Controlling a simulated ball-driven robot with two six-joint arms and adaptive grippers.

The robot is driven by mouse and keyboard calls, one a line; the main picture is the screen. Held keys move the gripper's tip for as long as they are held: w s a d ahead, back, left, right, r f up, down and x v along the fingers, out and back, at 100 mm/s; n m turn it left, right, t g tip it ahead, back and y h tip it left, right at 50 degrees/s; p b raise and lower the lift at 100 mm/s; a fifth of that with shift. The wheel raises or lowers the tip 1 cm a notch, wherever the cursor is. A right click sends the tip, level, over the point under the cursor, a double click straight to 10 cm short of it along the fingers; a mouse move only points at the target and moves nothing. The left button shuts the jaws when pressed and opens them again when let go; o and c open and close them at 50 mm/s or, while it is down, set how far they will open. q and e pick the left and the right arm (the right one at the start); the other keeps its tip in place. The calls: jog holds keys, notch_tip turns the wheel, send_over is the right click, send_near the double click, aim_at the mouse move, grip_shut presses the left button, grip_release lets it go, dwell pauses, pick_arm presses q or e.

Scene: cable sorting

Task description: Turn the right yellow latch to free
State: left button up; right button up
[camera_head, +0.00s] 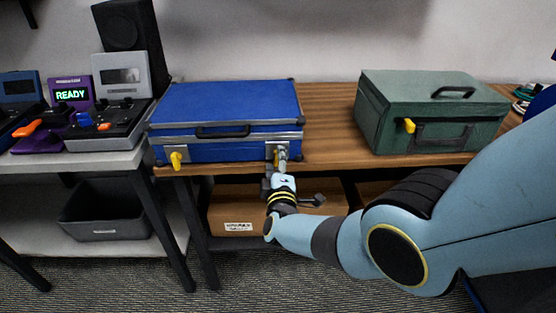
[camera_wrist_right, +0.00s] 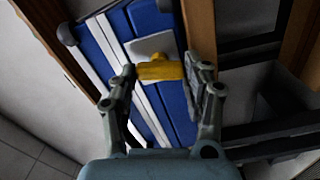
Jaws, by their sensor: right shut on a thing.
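A blue case (camera_head: 225,105) with silver edges lies closed on the wooden table. Its left yellow latch (camera_head: 177,160) hangs on the front at the left. Its right yellow latch (camera_head: 276,157) is mostly hidden by my right gripper (camera_head: 281,160) in the head view. In the right wrist view the latch (camera_wrist_right: 160,71) shows on its silver plate (camera_wrist_right: 148,46). It lies between the two fingers of my right gripper (camera_wrist_right: 165,75), which is shut on it. My left gripper is not in view.
A green case (camera_head: 425,105) with a yellow latch (camera_head: 409,126) stands at the right on the wooden table (camera_head: 325,125). A cardboard box (camera_head: 235,208) is on the shelf below. Devices (camera_head: 120,100) stand on the grey table at the left, above a dark bin (camera_head: 100,215).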

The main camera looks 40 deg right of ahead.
jog(key=shift+n, duration=1.6)
jog(key=o, duration=1.2)
jog(key=shift+c, duration=0.2)
jog(key=v, duration=1.2)
jog(key=shift+s, duration=0.1)
